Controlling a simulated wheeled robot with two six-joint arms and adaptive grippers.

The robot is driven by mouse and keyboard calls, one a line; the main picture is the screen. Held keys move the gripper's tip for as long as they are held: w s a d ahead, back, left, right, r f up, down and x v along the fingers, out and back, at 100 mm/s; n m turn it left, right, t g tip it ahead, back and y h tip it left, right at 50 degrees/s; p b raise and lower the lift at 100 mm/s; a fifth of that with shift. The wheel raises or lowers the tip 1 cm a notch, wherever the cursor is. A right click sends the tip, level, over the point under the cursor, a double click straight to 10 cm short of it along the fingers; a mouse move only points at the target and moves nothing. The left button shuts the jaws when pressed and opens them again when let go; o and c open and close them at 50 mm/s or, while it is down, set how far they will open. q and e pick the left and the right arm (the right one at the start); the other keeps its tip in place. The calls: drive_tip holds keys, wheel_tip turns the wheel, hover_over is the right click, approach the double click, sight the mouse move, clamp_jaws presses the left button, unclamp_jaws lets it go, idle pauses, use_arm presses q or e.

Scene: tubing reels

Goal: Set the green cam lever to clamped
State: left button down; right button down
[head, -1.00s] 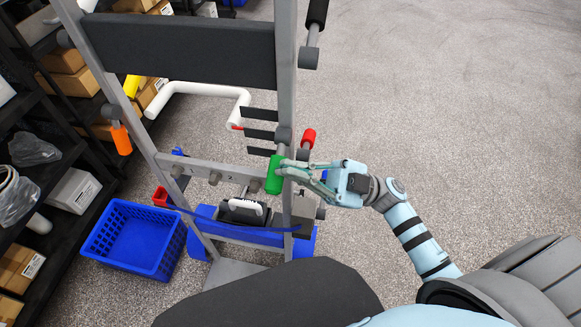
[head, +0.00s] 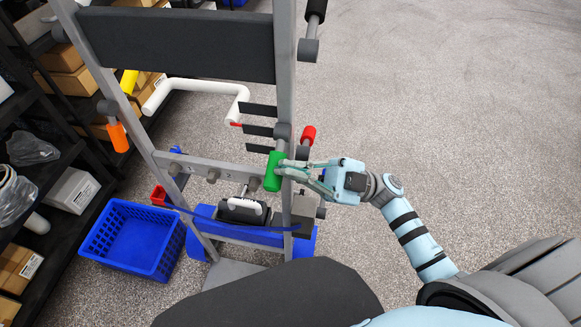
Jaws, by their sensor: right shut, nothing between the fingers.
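The green cam lever (head: 273,171) is on the right upright of the grey rack frame (head: 285,90), at the level of the crossbar. Its green grip stands nearly upright, leaning slightly. My right gripper (head: 283,168) comes in from the right, with its fingertips at the right side of the green grip. The fingers look closed together, with nothing held between them. They appear to touch the lever or lie very close to it; I cannot tell which. My left gripper is not in view.
A red-gripped lever (head: 308,136) sits just above my right gripper. An orange handle (head: 118,137) hangs on the left upright. A blue basket (head: 133,238) stands on the floor at left, by dark shelves with boxes (head: 72,191). The floor at right is clear.

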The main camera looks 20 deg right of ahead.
drive_tip(key=shift+f+n, duration=0.15)
drive_tip(key=shift+n, duration=0.15)
drive_tip(key=shift+w+d+f+n+g+h+b, duration=0.3)
drive_tip(key=shift+w+f+n+g+h+b, duration=0.45)
drive_tip(key=shift+n+b, duration=1.1)
drive_tip(key=shift+w+d+f+n+g+h+b, duration=0.2)
drive_tip(key=shift+f+n+g+h+b, duration=0.25)
drive_tip(key=shift+f+n+g+b, duration=0.85)
drive_tip(key=shift+w+d+f+n+g+h+b, duration=0.5)
drive_tip(key=shift+n+g+b, duration=0.55)
drive_tip(key=shift+n+b, duration=1.25)
drive_tip(key=shift+s+a+r+n+p, duration=0.1)
drive_tip(key=shift+n+p, duration=0.3)
drive_tip(key=shift+n, duration=0.05)
drive_tip(key=shift+a, duration=0.1)
